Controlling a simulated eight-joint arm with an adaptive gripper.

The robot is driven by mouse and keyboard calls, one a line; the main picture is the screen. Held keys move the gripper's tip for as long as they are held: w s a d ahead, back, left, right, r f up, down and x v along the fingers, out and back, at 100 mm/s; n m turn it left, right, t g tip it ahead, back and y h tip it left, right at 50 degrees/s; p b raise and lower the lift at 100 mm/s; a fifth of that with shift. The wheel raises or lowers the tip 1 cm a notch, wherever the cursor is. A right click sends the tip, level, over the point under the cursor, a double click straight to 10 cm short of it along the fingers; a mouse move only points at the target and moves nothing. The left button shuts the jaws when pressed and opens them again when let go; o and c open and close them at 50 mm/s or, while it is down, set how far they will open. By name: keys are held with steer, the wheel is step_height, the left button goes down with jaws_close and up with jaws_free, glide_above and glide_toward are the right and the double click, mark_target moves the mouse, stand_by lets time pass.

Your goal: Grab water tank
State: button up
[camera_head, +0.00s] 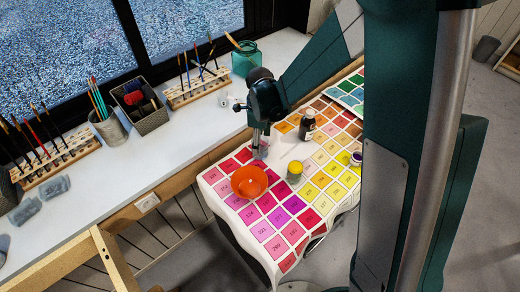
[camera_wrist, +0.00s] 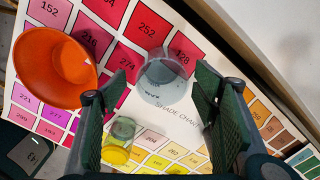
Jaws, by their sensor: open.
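The water tank (camera_wrist: 163,82) looks like a small clear round container with a pale blue-grey tint. In the wrist view it stands on the shade chart, between the two open fingers of my gripper (camera_wrist: 160,72), with a gap on each side. I cannot tell its exact height relative to the fingertips. In the head view my gripper (camera_head: 261,141) points down over the chart near the window counter. The tank is mostly hidden there by the gripper.
An orange bowl (camera_head: 249,182) sits close to my gripper, also in the wrist view (camera_wrist: 52,68). A yellow-filled jar (camera_head: 294,171) and a dark bottle (camera_head: 307,125) stand on the shade chart (camera_head: 270,228). The counter (camera_head: 185,140) holds brushes and a grey basket (camera_head: 140,105).

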steer(key=shift+w+f+b, duration=0.15)
steer(key=shift+f+b, duration=0.15)
steer(key=shift+f, duration=1.7)
steer(key=c, duration=1)
